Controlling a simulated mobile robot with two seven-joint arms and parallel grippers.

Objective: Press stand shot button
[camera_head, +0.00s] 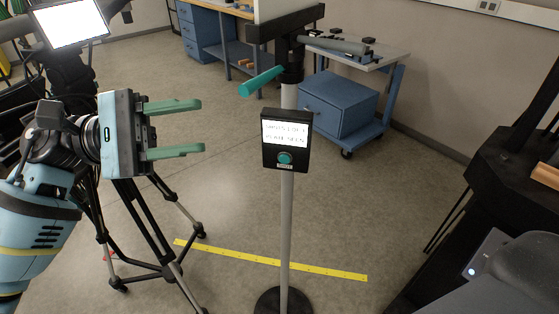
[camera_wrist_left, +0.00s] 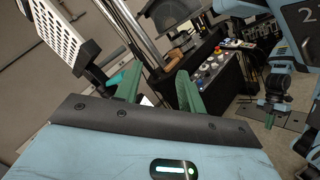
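The stand is a grey pole (camera_head: 286,225) on a round black base. It carries a black box (camera_head: 267,165) with a lit white text screen (camera_head: 286,133), whose words are hard to read. A round teal button (camera_head: 284,158) sits below the screen, with a small label under it. My left gripper (camera_head: 200,127) is open and empty, left of the box and apart from it, its two green fingers pointing right. In the left wrist view the fingers of my left gripper (camera_wrist_left: 158,92) are spread; I cannot make out the button there. A light blue arm, apparently my right, shows at the right of that view with its gripper (camera_wrist_left: 269,120) small and unclear.
A teal bar handle (camera_head: 261,82) juts from the stand above the box. A black tripod (camera_head: 160,225) stands below my left gripper. A yellow strip (camera_head: 330,271) lies on the floor. A blue cart (camera_head: 340,103) stands behind, dark equipment (camera_head: 510,165) at right. Space between gripper and box is clear.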

